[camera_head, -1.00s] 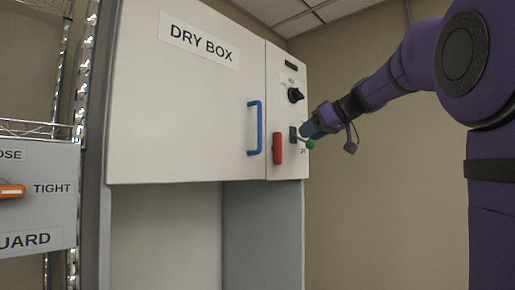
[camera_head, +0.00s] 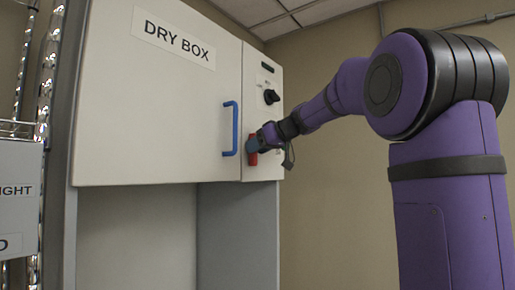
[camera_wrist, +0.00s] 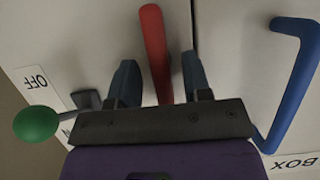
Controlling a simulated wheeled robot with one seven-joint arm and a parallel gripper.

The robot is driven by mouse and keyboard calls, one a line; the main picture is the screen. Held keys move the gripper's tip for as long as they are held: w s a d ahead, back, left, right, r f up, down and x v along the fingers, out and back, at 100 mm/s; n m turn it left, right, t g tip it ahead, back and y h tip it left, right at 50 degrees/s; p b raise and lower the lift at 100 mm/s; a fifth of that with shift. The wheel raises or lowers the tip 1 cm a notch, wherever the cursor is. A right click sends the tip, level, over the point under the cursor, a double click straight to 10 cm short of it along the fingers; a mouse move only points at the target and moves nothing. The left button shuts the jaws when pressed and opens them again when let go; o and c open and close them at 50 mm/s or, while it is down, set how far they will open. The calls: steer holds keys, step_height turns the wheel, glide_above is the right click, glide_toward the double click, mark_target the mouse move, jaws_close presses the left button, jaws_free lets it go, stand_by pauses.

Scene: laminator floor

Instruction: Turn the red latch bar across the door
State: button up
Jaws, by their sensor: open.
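The red latch bar (camera_head: 252,159) stands upright on the narrow panel just right of the DRY BOX door (camera_head: 165,110). It does not lie across the door. In the wrist view the red bar (camera_wrist: 154,45) runs between the two dark fingers of my gripper (camera_wrist: 158,64), with a visible gap on each side. The gripper is open and not closed on the bar. The door looks shut, with a blue handle (camera_head: 230,128).
A black knob (camera_head: 271,97) sits above the bar on the panel. In the wrist view a green-balled lever (camera_wrist: 36,123) by an OFF label is close on the left, and the blue handle (camera_wrist: 296,85) is on the right. A shelf post (camera_head: 45,100) stands far left.

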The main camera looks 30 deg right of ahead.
jaws_close()
steer(key=shift+m, duration=0.3)
steer(key=m+y, duration=0.2)
steer(key=m, duration=0.2)
steer(key=m+y, duration=0.3)
steer(key=m, duration=0.1)
steer(key=d+f+m+y, duration=0.1)
steer(key=m+y, duration=0.1)
steer(key=m, duration=0.2)
steer(key=shift+w+m+t, duration=0.2)
steer(key=shift+m+t, duration=0.1)
steer(key=shift+m, duration=0.1)
stand_by(0.4)
steer(key=shift+a, duration=0.1)
stand_by(0.4)
